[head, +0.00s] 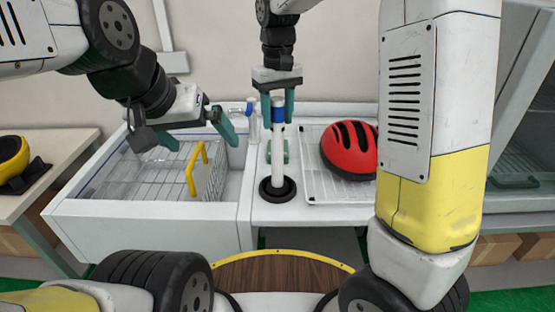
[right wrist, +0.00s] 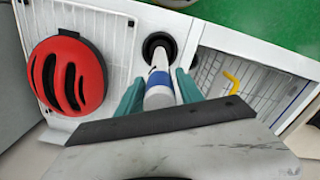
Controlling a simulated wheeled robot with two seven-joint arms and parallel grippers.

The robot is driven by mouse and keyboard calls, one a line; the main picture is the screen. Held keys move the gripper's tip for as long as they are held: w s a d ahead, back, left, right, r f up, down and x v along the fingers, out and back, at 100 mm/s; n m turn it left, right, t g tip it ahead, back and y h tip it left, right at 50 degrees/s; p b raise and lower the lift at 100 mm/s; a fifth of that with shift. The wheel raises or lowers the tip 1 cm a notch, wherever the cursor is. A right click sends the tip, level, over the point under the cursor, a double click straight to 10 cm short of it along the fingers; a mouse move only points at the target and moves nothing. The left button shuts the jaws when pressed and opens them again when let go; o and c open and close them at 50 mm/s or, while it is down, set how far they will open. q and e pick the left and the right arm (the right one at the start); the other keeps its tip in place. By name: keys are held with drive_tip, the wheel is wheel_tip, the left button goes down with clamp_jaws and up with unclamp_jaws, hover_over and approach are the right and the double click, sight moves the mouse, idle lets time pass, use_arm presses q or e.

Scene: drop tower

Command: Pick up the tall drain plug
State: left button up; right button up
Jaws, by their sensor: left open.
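The tall drain plug (head: 278,155) is a white upright rod with a blue band near its top and a round black foot (head: 278,190) on the white counter. In the right wrist view its top (right wrist: 159,97) points toward the camera. My right gripper (head: 277,105) is above it, fingers down, one teal finger on each side of the blue-banded top; I cannot tell whether they press on it. They also flank it in the right wrist view (right wrist: 160,88). My left gripper (head: 194,134) is open and empty above the left basin, apart from the plug.
A yellow-handled wire basket (head: 212,180) sits in the white basin (head: 150,212). A red helmet (head: 349,150) lies on a wire rack (head: 318,185) right of the plug. A small faucet (head: 250,113) and a green handle stand close to the plug.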

clamp_jaws()
drive_tip(key=shift+r, duration=0.1)
idle(1.1)
